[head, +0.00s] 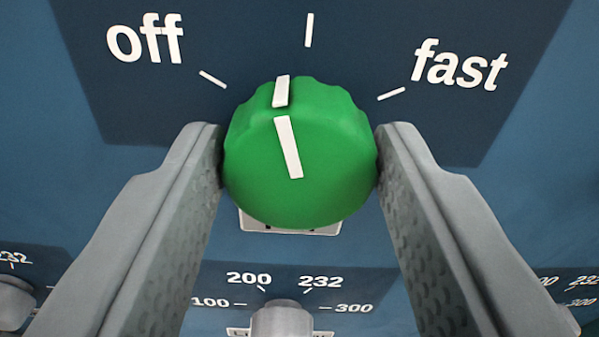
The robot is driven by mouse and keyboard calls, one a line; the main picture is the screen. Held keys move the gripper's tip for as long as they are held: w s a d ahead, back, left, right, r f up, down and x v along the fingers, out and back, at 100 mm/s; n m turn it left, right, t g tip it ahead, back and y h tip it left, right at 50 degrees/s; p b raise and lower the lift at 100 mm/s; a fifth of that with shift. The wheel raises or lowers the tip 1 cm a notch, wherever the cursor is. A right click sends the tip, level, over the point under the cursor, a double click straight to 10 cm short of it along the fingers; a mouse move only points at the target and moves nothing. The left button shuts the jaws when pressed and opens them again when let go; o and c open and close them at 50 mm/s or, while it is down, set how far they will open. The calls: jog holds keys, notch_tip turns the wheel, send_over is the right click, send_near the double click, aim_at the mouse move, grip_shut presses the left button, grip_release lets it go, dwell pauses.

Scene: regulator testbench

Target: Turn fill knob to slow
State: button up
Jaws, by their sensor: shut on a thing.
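The green fill knob (340,150) is in the middle of the head view, on a blue panel. Its white pointer line points up and slightly left, between the tick by "off" (146,38) and the unlabelled top tick (309,30), closer to the top one. The "fast" label (460,65) is at the upper right with its own tick. No "slow" label is in view. My gripper (300,155) is shut on the knob, one grey finger on each side.
Below the knob, a smaller grey knob (281,320) is partly cut off, with a scale of 100, 200, 232 and 300. Another grey knob (14,300) shows at the lower left. A similar scale (580,290) is partly visible at the lower right.

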jog(key=shift+m, duration=1.4)
jog(key=o, duration=1)
jog(key=shift+s, duration=0.1)
jog(key=s, duration=1.7)
jog(key=shift+s, duration=0.15)
